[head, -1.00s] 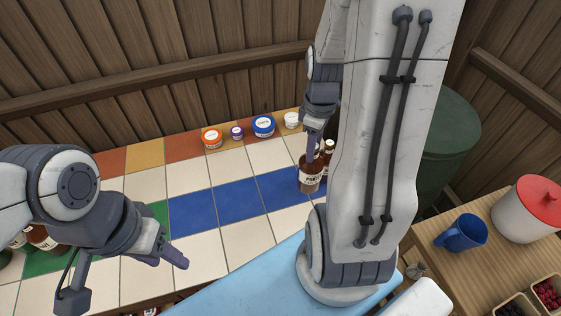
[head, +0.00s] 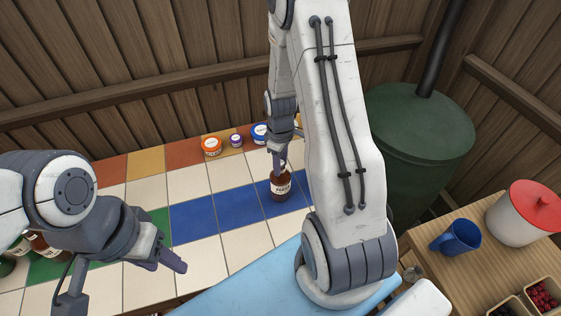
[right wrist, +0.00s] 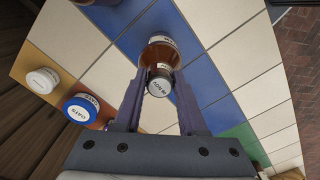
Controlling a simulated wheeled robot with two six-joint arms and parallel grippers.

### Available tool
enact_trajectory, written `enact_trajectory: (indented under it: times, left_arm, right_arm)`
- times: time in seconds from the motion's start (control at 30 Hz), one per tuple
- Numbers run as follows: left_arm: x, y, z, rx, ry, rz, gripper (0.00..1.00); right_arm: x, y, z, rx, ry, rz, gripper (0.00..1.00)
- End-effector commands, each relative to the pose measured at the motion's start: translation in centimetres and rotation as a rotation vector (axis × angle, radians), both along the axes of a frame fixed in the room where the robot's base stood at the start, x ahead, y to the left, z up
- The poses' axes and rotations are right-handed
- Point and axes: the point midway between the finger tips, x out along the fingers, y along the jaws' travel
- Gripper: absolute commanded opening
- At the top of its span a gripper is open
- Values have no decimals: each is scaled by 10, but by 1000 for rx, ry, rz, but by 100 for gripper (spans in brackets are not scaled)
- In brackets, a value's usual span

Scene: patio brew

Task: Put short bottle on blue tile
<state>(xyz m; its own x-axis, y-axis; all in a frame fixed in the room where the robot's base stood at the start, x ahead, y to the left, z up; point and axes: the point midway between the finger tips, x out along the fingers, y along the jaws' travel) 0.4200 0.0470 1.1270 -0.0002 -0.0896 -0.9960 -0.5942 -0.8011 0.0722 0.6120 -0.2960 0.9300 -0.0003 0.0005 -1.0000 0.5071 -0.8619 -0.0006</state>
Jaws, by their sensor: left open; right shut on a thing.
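A short brown bottle (head: 281,188) with a white label is between the fingers of my right gripper (head: 280,168). It is upright over the row of blue tiles (head: 238,208); I cannot tell whether its base touches. In the right wrist view the bottle (right wrist: 160,50) with its pale cap lies between the two fingers of the right gripper (right wrist: 161,76), with blue tile (right wrist: 195,68) around it. My left gripper (head: 122,275) is open and empty over the white tiles at the left. Brown bottles (head: 40,243) stand partly hidden behind my left arm.
Jars with orange (head: 211,145), purple (head: 236,140) and blue (head: 260,132) lids stand along the back of the tiled counter. A wooden table (head: 430,268) at right holds a blue mug (head: 456,237) and a red-lidded pot (head: 525,213). A green barrel (head: 418,140) stands behind.

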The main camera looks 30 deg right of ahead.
Motion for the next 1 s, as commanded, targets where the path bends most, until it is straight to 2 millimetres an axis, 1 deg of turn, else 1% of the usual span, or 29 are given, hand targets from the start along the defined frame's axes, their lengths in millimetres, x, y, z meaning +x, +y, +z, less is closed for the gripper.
enact_trajectory:
  times: [0.2, 0.33, 0.37, 0.4, 0.43, 0.7, 0.83, 0.97, 1.0]
  left_arm:
    - [0, 0, 0, 0, 0, 0, 50]
    - [0, 0, -3, 0, 0, 0, 50]
    - [0, 0, -2, 0, 0, 0, 50]
    - [0, 0, -2, 0, 0, 0, 50]
    - [0, 0, -2, 0, 0, 0, 50]
    - [0, 0, -2, 0, 0, 0, 50]
    - [0, 0, -1, 0, 0, 0, 50]
    - [0, 0, -5, 0, 0, 0, 50]
    - [0, 0, -6, 0, 0, 0, 50]
  right_arm:
    - [1, 0, 0, -1, -3, 0, 0]
    - [1, 0, -4, 0, -1, 0, 0]
    - [0, 0, -3, 0, 0, 0, 52]
    - [0, 0, -3, 0, 0, 0, 67]
    - [0, 0, -3, 0, 0, 0, 70]
    - [0, 0, -2, 0, 0, 0, 70]
    - [1, 0, 4, -1, -3, 0, 70]
    - [1, -1, 22, -2, -6, 0, 70]
    - [1, -1, 30, -2, -6, 0, 70]
